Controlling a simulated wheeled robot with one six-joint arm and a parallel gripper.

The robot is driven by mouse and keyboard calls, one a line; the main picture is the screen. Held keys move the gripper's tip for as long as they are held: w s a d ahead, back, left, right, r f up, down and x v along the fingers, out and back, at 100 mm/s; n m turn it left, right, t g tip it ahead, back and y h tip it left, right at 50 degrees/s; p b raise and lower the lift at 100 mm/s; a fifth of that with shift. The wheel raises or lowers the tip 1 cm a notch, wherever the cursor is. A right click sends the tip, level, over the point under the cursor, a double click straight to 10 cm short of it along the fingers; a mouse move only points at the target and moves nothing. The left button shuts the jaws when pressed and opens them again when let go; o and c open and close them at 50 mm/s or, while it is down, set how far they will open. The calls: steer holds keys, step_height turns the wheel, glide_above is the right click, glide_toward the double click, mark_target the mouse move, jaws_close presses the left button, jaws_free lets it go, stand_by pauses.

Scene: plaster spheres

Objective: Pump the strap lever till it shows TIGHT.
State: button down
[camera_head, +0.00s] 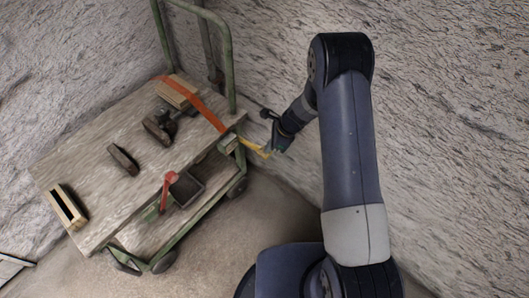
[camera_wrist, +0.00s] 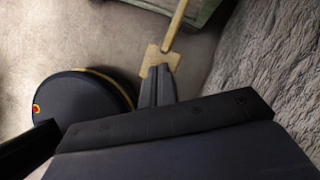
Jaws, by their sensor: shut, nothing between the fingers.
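The orange strap (camera_head: 196,104) runs across the far end of the cart's top, over a wooden block. At its near end, by the cart's edge, is a small ratchet housing (camera_head: 228,143). A yellow lever (camera_head: 254,147) sticks out from there, past the cart's edge. My gripper (camera_head: 269,151) is at the lever's outer end. In the wrist view the lever (camera_wrist: 177,22) ends in a flat yellow paddle (camera_wrist: 160,57). My shut, empty fingers (camera_wrist: 158,72) point at the paddle and overlap it in the picture; I cannot tell whether they touch. No readable TIGHT marking shows.
The green-framed cart (camera_head: 105,205) carries a slotted wooden box (camera_head: 66,206) and several dark items. A dark bin (camera_head: 186,189) and a red-handled thing (camera_head: 168,187) are at its near side. A rough wall (camera_head: 445,130) is close on the right of my gripper.

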mark_target(270, 153)
step_height(270, 153, down, 4)
steer(key=b, duration=0.4)
steer(key=shift+f, duration=0.25)
steer(key=shift+r, duration=0.1)
steer(key=d, duration=0.1)
steer(key=d+r, duration=0.1)
steer(key=d, duration=0.1)
steer(key=shift+s+p, duration=0.1)
steer(key=shift+p, duration=0.2)
steer(key=p+v, duration=0.1)
steer(key=v, duration=1)
steer(key=shift+f, duration=0.1)
stand_by(0.4)
